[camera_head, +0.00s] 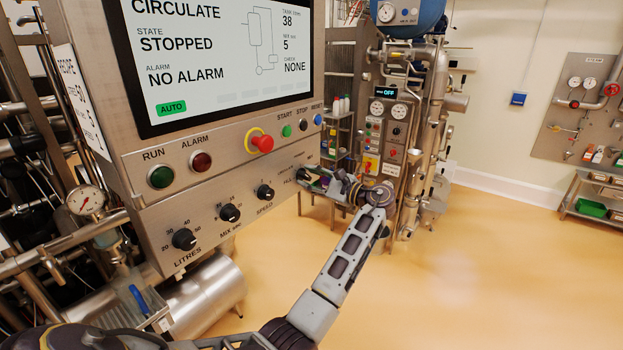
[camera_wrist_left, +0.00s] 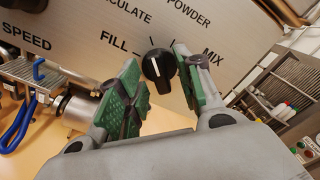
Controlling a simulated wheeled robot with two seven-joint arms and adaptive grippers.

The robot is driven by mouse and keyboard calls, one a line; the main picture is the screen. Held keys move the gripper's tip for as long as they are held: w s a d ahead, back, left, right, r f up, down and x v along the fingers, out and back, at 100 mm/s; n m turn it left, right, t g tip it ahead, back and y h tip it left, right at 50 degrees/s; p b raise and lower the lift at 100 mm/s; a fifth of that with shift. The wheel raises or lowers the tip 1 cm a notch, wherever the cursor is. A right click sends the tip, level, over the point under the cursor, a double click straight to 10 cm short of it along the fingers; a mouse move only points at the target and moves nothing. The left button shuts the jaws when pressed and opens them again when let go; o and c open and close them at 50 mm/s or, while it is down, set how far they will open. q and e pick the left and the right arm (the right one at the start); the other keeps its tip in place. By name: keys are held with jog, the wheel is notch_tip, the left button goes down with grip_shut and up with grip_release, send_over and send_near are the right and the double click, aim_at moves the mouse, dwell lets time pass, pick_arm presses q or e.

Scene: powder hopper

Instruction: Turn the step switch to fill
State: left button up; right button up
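The step switch (camera_wrist_left: 158,66) is a black knob with a white pointer line, on the panel in the left wrist view. Around it are the labels FILL, CIRCULATE, POWDER and MIX. Its pointer slants up and left; I cannot tell exactly which label it meets. My left gripper (camera_wrist_left: 156,76) is open, with one green-padded finger on each side of the knob. A gap shows between the pads and the knob. In the head view my left gripper (camera_head: 316,179) is at the panel's lower right edge and hides the switch. My right gripper is not in view.
The control panel (camera_head: 215,210) carries a LITRES knob (camera_head: 184,239), a mix knob (camera_head: 229,212) and a SPEED knob (camera_head: 265,192). Above are a red emergency button (camera_head: 262,143) and lamps. The screen (camera_head: 220,60) reads CIRCULATE, STOPPED. Open floor (camera_head: 480,260) lies right.

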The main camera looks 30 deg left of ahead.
pick_arm(q)
grip_shut()
jog(key=shift+f, duration=0.1)
dwell(0.3)
